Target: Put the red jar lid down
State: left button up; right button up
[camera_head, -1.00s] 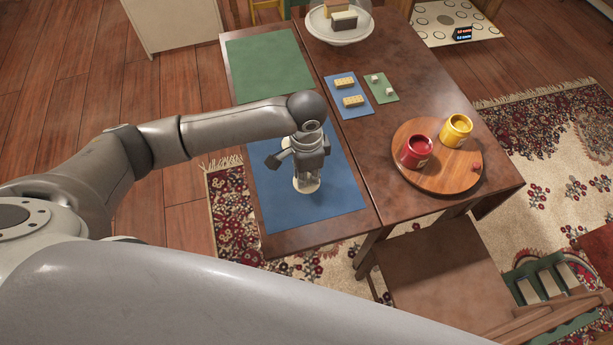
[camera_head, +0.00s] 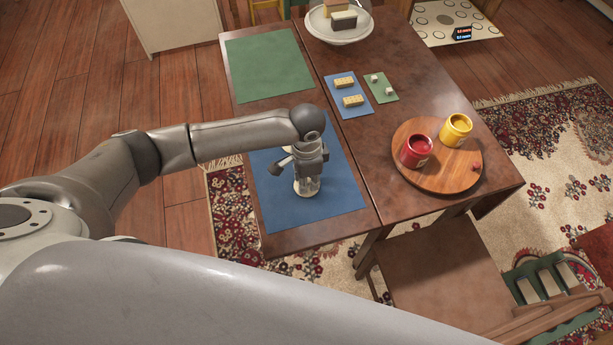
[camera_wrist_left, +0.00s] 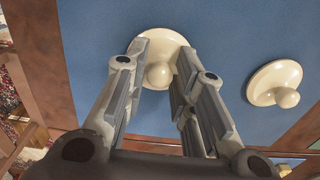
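The red jar lid (camera_wrist_left: 179,40) is a cream disc with a round knob. My left gripper (camera_wrist_left: 163,52) points down at the blue mat (camera_head: 342,192), its fingers on both sides of the knob and apparently shut on it. In the head view the left gripper (camera_head: 308,184) and the lid are low over the mat; I cannot tell whether the lid touches it. A second, similar cream lid (camera_wrist_left: 272,84) lies on the mat to the right in the wrist view. The open red jar (camera_head: 416,153) stands on a round wooden board (camera_head: 447,181). My right gripper is not in view.
An open yellow jar (camera_head: 455,131) and a small red item (camera_head: 476,167) are on the board. A green mat (camera_head: 266,64) lies clear at the far left. Small mats with cream blocks (camera_head: 352,101) lie mid-table, and a plate (camera_head: 340,36) stands at the back.

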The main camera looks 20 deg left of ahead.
pick_arm(q)
jog(key=shift+o, duration=0.7)
jog(key=shift+r, duration=0.1)
notch_tip(320, 180, up, 12)
jog(key=shift+s, duration=0.1)
dwell(0.4)
